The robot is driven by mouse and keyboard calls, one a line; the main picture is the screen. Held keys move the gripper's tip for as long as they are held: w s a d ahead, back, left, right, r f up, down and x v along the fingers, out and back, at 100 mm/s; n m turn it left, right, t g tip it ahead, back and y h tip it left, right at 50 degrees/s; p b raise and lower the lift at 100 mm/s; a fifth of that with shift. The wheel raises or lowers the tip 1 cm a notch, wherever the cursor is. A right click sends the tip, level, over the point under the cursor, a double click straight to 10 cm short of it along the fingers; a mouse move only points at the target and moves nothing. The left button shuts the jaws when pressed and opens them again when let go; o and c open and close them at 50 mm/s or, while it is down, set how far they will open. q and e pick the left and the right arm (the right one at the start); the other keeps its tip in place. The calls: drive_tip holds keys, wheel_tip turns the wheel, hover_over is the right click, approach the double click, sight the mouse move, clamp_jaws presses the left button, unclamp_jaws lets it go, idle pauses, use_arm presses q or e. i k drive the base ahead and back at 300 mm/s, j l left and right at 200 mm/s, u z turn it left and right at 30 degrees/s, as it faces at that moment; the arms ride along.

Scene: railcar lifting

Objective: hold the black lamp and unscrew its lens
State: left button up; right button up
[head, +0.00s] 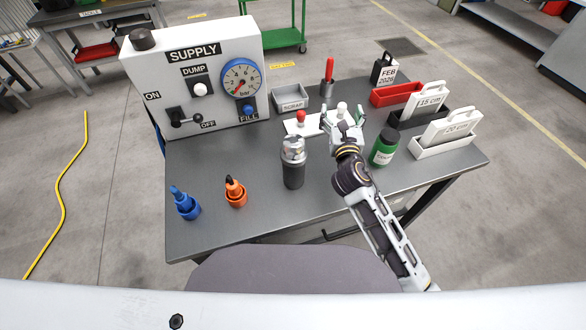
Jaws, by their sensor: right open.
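The black lamp (293,175) stands upright near the middle of the table, with its silvery clear lens (292,147) on top. My right gripper (341,115) is open, behind and to the right of the lamp and apart from it. Its fingers are spread around or just in front of a small white-knobbed item (342,107); I cannot tell whether they touch it. My left gripper is not in view.
A red-knobbed item (300,117) stands on a white card left of my right gripper. A green bottle (384,147) is close right of my arm. Blue (186,204) and orange (235,193) items stand front left. The supply panel (205,65) rises behind; a scrap tray (291,101) is nearby.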

sight(294, 178)
drive_tip(key=k+j+z, duration=0.35)
drive_tip(key=k, duration=0.3)
drive_tip(key=k+j+z, duration=0.25)
drive_tip(key=j, duration=0.3)
drive_tip(key=k+j+z, duration=0.15)
drive_tip(key=j, duration=0.2)
drive_tip(key=j+z, duration=0.15)
drive_tip(key=j, duration=0.2)
drive_tip(key=j+z, duration=0.35)
drive_tip(key=j, duration=0.7)
drive_tip(key=i+j+z, duration=0.15)
drive_tip(key=j, duration=0.2)
drive_tip(key=i+j+z, duration=0.1)
drive_tip(key=j, duration=0.25)
drive_tip(key=i+j+z, duration=0.15)
drive_tip(key=j, duration=0.25)
